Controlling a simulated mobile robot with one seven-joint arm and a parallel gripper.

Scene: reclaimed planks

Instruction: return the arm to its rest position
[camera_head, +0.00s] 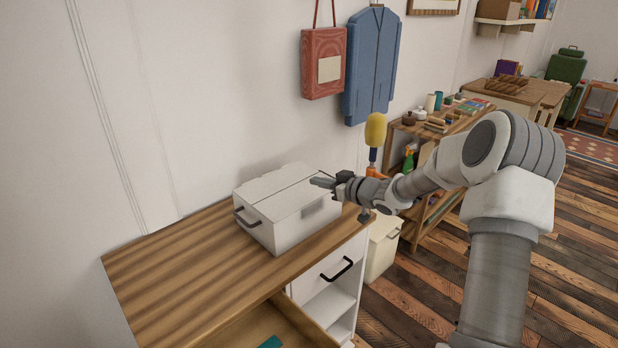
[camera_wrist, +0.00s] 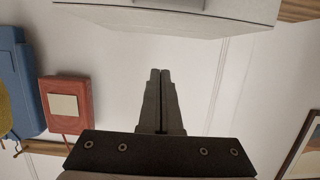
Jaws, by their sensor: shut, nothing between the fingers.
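My gripper (camera_head: 322,182) is at the end of my outstretched arm, in front of the upper part of a white box. In the wrist view my gripper (camera_wrist: 160,74) shows two dark fingers pressed together with nothing between them. The white box (camera_head: 276,226) stands on the wooden top of a cabinet and has dark side handles. In the wrist view the box (camera_wrist: 180,18) fills the top edge, apart from the fingertips in the picture. Whether the gripper touches the box in the head view I cannot tell.
The cabinet top (camera_head: 165,275) is bare left of the box. An open drawer (camera_head: 245,330) juts out below it. A red bag (camera_head: 323,62) and a blue jacket (camera_head: 372,65) hang on the wall. A wooden shelf unit (camera_head: 440,135) with several items stands behind my arm.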

